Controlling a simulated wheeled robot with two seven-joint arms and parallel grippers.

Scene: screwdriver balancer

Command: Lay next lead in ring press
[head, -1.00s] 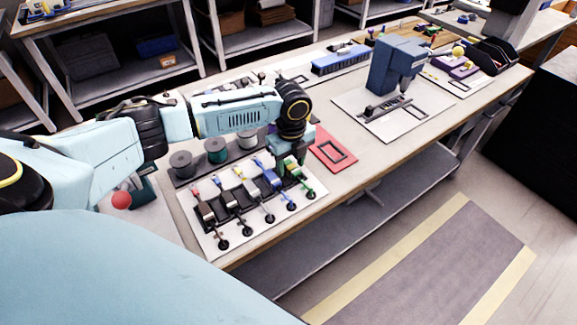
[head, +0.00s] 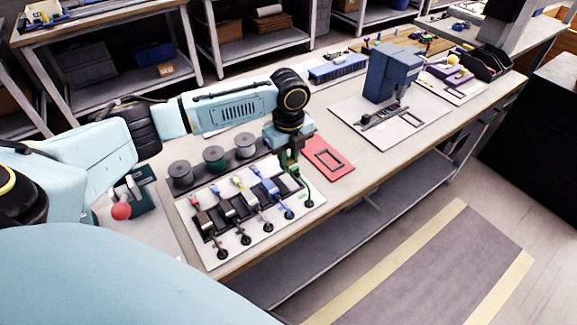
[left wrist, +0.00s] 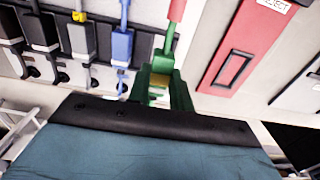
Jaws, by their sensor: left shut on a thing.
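My left gripper (head: 289,157) is shut on a green lead (left wrist: 154,80) and holds it just above the lead rack (head: 222,262). The lead's green cable (head: 303,188) still runs down to a round black base at the rack's right end. In the left wrist view the lead sits between the fingers, with a red part at its far end. A blue lead (head: 268,183) and several others lie in the rack to the left. A dark green press with a red ball knob (head: 121,211) stands left of the rack. A blue press (head: 393,72) stands farther right. My right gripper is not in view.
Three wire spools (head: 213,156) stand behind the rack. A red reject mat (head: 343,167) lies just right of it. A blue bin (head: 337,68) and black bins (head: 488,62) are farther back. Bare bench lies between the red mat and the blue press's white board.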

